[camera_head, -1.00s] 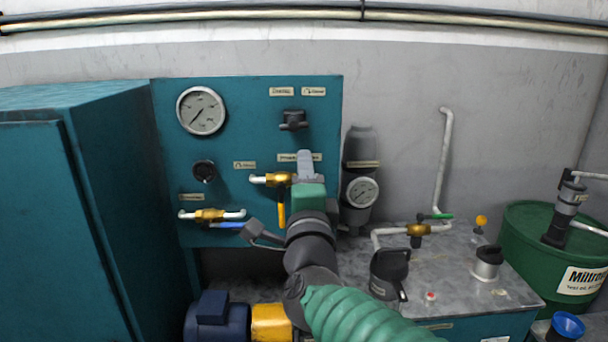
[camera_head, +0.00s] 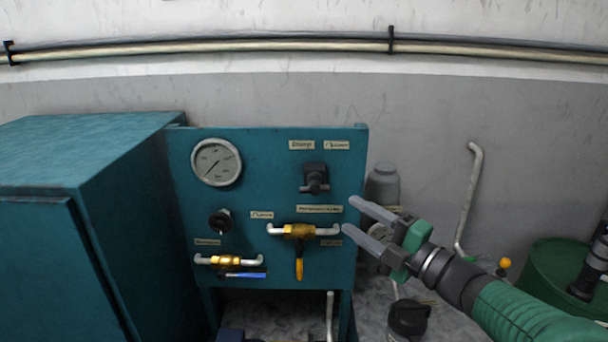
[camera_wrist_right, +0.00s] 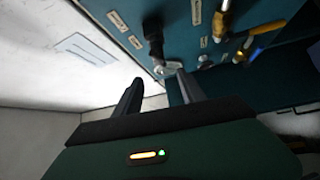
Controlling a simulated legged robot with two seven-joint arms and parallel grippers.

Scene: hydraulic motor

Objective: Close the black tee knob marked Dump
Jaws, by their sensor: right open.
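The black tee knob (camera_head: 314,178) sits on the upper right of the teal panel, below a label that reads like Dump (camera_head: 301,145) and another label. It also shows in the right wrist view (camera_wrist_right: 155,40), beyond the fingers. My right gripper (camera_head: 351,215) is to the right of and below the knob, at the panel's right edge. Its two grey fingers are apart, point left, and hold nothing. In the right wrist view the fingers (camera_wrist_right: 159,80) are spread with a gap between them. My left gripper is not in view.
Below the knob is a brass valve (camera_head: 298,231) with a yellow handle, and lower left a brass valve with a blue handle (camera_head: 245,274). A gauge (camera_head: 216,162) and black round knob (camera_head: 220,221) are left. A grey canister (camera_head: 382,183) stands behind my right gripper.

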